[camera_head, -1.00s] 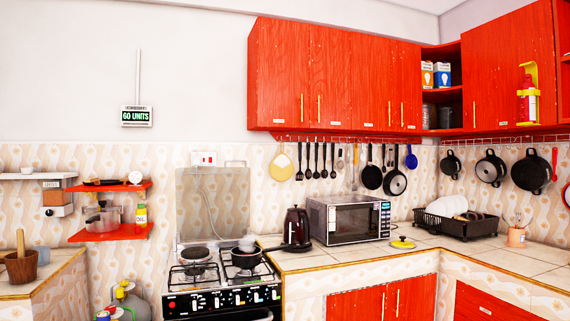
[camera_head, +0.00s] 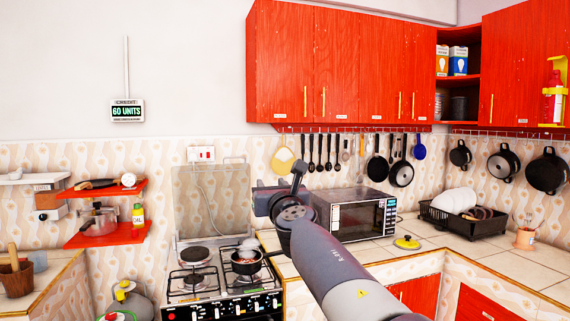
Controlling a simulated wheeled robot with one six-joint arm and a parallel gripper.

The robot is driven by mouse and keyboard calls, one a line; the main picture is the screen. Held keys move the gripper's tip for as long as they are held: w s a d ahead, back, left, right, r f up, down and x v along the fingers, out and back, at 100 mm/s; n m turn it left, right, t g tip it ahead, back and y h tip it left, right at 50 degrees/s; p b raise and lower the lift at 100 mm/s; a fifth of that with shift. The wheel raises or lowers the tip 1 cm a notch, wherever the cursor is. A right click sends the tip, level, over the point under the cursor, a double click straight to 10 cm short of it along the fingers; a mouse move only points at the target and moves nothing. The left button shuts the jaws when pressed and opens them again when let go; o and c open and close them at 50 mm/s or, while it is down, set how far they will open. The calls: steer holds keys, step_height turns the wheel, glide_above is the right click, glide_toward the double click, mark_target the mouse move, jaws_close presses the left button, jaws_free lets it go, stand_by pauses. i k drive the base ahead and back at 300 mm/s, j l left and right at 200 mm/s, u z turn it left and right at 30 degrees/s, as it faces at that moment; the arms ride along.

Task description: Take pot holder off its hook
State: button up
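The pot holder (camera_head: 283,161) seems to be the pale yellow rounded piece hanging at the left end of the rail under the red wall cabinets. Its hook is too small to make out. My gripper (camera_head: 262,200) is in view just below it and slightly left in the picture, in front of the stove's raised lid. A gap shows between the gripper and the pot holder. The gripper's fingers are dark and seen from behind, so I cannot tell whether they are open or shut. The pot holder still hangs in its place.
Several black utensils (camera_head: 318,152) and pans (camera_head: 401,173) hang right of the pot holder. A microwave (camera_head: 358,215) stands on the counter below. The stove (camera_head: 222,290) holds a small pot (camera_head: 246,262). Red cabinets (camera_head: 335,65) overhang the rail.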

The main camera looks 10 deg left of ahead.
mark_target(283, 162)
steer(key=i+j, duration=0.2)
steer(key=i, duration=1.35)
steer(key=i+j+u, duration=0.1)
steer(key=i, duration=1.45)
